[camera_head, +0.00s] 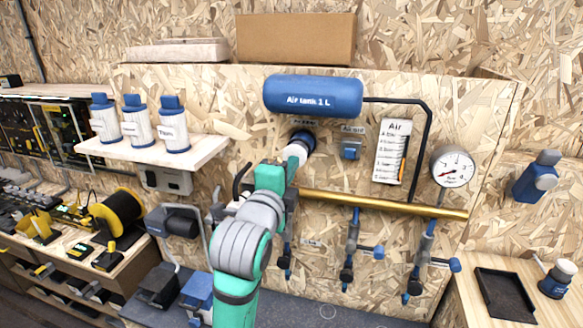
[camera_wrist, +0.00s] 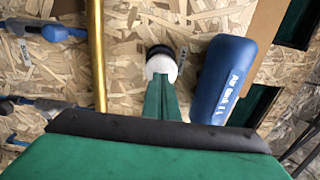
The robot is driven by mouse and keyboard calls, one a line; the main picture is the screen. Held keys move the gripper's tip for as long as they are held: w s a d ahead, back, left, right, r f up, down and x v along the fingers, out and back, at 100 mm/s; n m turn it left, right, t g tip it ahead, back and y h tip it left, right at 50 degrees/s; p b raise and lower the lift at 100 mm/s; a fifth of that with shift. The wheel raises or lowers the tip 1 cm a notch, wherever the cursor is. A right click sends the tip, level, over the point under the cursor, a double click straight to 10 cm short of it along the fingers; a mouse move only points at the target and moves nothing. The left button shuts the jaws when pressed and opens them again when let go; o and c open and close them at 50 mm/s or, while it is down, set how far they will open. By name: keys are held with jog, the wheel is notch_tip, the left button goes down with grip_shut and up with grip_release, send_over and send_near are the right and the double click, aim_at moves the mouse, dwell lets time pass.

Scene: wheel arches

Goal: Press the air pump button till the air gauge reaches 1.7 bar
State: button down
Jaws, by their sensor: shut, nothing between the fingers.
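The air pump button has a white cap (camera_head: 296,151) and a dark round base (camera_head: 304,139) on the board below the blue air tank (camera_head: 313,96). The white cap also shows in the wrist view (camera_wrist: 161,67), with the black base behind it. My gripper (camera_head: 289,166) is shut and empty, its green fingertips (camera_wrist: 161,80) in front of the cap. The tips overlap the cap's edge in the picture; I cannot tell whether they touch or press it. The round air gauge (camera_head: 452,166) is at the board's right. Its red needle points to the lower left; the numbers are too small to read.
A brass pipe (camera_head: 385,203) runs across the board below the button, with several blue-handled valves (camera_head: 349,262) hanging under it. A blue switch (camera_head: 351,149) and a white Air card (camera_head: 393,151) are right of the button. A shelf with bottles (camera_head: 153,150) is at left.

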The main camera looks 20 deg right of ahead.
jog(key=shift+s+a, duration=0.15)
jog(key=shift+s, duration=0.15)
dwell(1.3)
jog(key=v, duration=0.6)
dwell(0.4)
dwell(0.7)
